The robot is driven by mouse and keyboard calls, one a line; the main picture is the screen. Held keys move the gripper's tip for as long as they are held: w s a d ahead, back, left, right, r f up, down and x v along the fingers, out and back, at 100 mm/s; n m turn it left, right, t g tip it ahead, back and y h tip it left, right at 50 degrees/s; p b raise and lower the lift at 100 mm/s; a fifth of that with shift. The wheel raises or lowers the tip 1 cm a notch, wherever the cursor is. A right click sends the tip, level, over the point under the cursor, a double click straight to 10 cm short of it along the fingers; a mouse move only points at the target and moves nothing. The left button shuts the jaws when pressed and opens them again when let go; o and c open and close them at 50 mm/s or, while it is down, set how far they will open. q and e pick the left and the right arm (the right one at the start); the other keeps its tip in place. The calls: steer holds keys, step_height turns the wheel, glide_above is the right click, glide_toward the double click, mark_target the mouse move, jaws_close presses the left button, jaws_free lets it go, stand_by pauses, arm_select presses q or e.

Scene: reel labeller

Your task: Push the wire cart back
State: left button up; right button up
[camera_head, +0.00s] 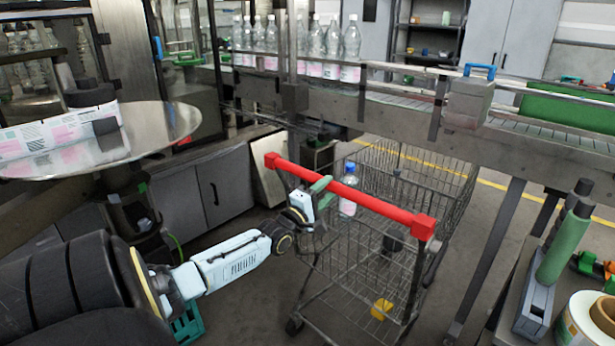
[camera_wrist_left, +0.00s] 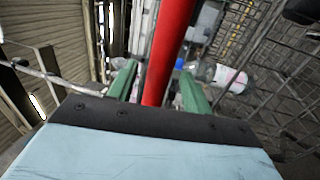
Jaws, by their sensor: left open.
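The wire cart (camera_head: 365,255) stands on the floor in front of the bottle conveyor, with a red handle bar (camera_head: 375,203) across its near top edge. My left gripper (camera_head: 322,186) is at the left part of the red bar, its green fingers open. In the left wrist view the red bar (camera_wrist_left: 168,50) passes between the two green fingers (camera_wrist_left: 155,85). A bottle with a blue cap (camera_head: 348,190) shows in the cart just behind the bar, and a yellow item (camera_head: 381,308) is low in it. My right gripper is not in view.
A conveyor (camera_head: 400,100) carrying clear bottles (camera_head: 330,45) runs behind and above the cart. A round metal table (camera_head: 165,125) stands at left. Grey cabinets (camera_head: 200,195) stand left of the cart.

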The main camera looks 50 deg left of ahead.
arm_select(q)
steer(key=p+v, duration=0.1)
steer(key=v, duration=0.6)
steer(key=shift+s, duration=0.4)
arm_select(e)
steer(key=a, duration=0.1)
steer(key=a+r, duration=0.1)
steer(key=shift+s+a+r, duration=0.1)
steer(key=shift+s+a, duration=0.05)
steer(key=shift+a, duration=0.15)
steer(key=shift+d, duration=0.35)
